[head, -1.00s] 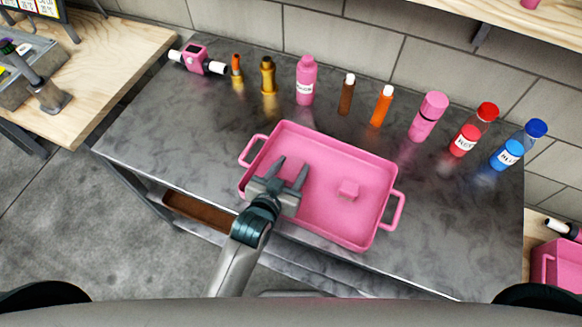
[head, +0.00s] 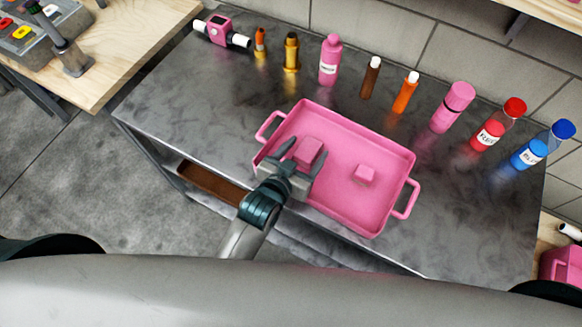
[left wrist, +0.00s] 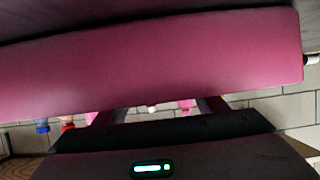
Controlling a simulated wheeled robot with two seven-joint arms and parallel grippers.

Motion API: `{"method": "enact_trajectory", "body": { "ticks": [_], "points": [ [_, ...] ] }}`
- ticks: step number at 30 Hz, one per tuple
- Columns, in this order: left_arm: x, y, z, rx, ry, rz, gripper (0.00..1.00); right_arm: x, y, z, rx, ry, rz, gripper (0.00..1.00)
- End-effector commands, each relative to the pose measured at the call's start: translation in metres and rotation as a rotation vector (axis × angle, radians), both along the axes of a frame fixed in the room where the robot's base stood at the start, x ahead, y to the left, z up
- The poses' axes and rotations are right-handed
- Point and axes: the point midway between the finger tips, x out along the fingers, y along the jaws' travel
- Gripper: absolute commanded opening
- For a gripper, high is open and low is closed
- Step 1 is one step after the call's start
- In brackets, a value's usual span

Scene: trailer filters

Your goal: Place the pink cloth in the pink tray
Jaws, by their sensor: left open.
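The pink tray (head: 398,165), with a handle at each end, sits on the grey metal table. My left gripper (head: 304,146) is over the tray's left part with its fingers open. A pink block-like piece (head: 309,152), perhaps the folded pink cloth, shows between and beside the fingers; I cannot tell whether it touches them or the tray floor. In the left wrist view a broad pink surface (left wrist: 150,60) hides most of the fingers. My right gripper is out of view.
Along the table's back stand a pink-and-white device (head: 220,31), several small bottles, a pink bottle (head: 330,60), a pink flask (head: 452,107), a red bottle (head: 488,136) and a blue bottle (head: 530,153). The table left of the tray (head: 190,120) is clear.

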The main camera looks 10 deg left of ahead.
Motion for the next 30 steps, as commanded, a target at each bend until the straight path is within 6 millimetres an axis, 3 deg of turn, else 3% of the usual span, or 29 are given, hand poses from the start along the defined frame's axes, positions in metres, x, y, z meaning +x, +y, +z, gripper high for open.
{"method": "enact_trajectory", "body": {
  "ticks": [16,30],
  "points": [
    [-0.076,0.032,0.032,0.001,0.002,0.000,0.65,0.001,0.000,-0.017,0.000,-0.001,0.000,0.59],
    [-0.087,0.036,0.040,0.000,0.000,0.000,0.65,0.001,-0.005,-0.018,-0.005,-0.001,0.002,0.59]
  ]
}}
